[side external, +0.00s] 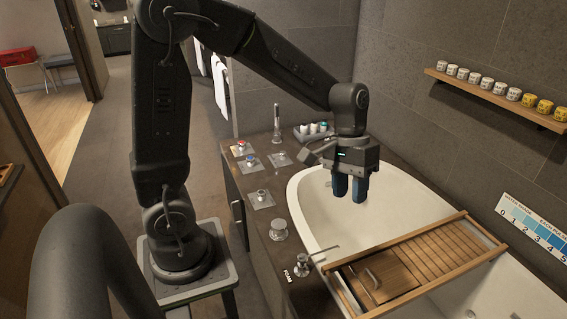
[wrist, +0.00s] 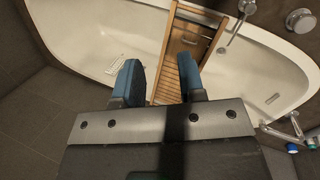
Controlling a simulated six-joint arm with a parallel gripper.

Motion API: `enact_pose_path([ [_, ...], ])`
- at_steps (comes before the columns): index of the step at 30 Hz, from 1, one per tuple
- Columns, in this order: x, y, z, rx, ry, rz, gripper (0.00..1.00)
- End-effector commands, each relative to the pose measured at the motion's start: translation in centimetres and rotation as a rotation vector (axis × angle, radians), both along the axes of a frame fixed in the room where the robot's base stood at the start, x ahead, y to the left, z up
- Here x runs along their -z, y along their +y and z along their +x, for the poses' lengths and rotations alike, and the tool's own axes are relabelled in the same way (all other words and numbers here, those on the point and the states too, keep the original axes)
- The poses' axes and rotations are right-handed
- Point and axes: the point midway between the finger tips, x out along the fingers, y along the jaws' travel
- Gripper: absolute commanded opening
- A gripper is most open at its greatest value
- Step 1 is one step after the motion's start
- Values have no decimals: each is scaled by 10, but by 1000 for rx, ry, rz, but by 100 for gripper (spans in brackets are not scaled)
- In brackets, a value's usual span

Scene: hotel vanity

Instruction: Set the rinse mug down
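My gripper (side external: 350,190) hangs over the white bathtub (side external: 318,205), fingers pointing down. Its two blue fingers are apart with nothing visible between them; the wrist view shows the same gap (wrist: 160,84). I cannot pick out a rinse mug for certain. Several small white and yellow cups (side external: 482,80) stand in a row on the wall shelf, away from my gripper. A wooden bath tray (side external: 440,258) lies across the tub, in front and to the right of my gripper in the side view. A curved metal handle (side external: 373,278) shows on its panel.
The dark ledge left of the tub holds a tap (side external: 302,263), knobs (side external: 279,230) and button plates (side external: 242,149). A small tray of white items (side external: 313,131) stands at its far end. A blue number scale (side external: 533,229) is on the right wall. The tub's inside looks clear.

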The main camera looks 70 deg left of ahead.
Motion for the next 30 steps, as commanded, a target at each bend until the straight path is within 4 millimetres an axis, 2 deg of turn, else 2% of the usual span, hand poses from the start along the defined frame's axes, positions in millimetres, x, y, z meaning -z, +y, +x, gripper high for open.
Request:
enact_pose_path([
  [1, -17, 0, -13, 30, -66, 35, 37],
  [6, -53, 4, -58, 127, -260, 158, 37],
  [12, -75, 12, -104, 214, -469, 293, 37],
  [15, -78, 15, -120, 241, -540, 343, 37],
  [21, -80, 19, -132, 264, -603, 386, 37],
  [30, -81, 19, -132, 264, -605, 387, 37],
])
